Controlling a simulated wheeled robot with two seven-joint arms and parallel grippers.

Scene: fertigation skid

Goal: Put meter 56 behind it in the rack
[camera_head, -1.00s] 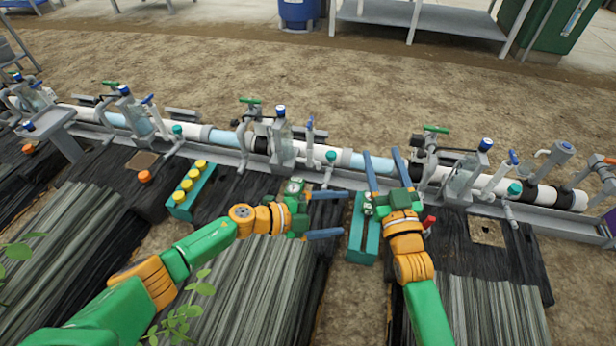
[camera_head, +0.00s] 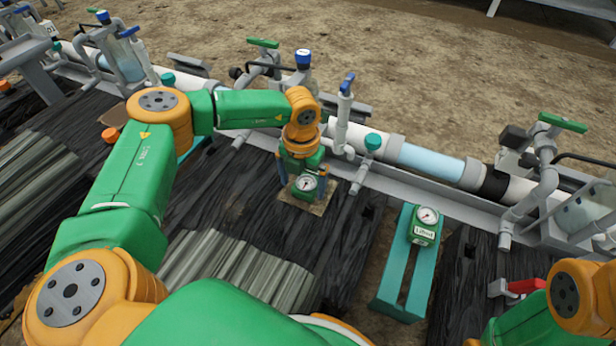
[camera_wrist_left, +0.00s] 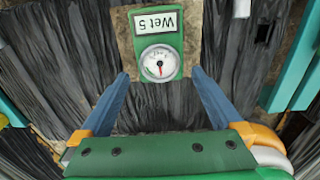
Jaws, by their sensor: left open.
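A green meter with a white round dial (camera_head: 307,183) sits on a brown square patch. In the head view the left wrist hides part of this meter. The teal rack (camera_head: 391,278) stands to the right; another green meter (camera_head: 427,216) sits at its far end, its label too small to read surely. The rack's nearer part looks empty. My right gripper is out of view.
A pipe line (camera_head: 432,162) with valves and upright fittings runs behind the meter and rack. A red handle (camera_head: 525,287) is right of the rack. Black sheeting (camera_head: 345,235) covers the ground between meter and rack.

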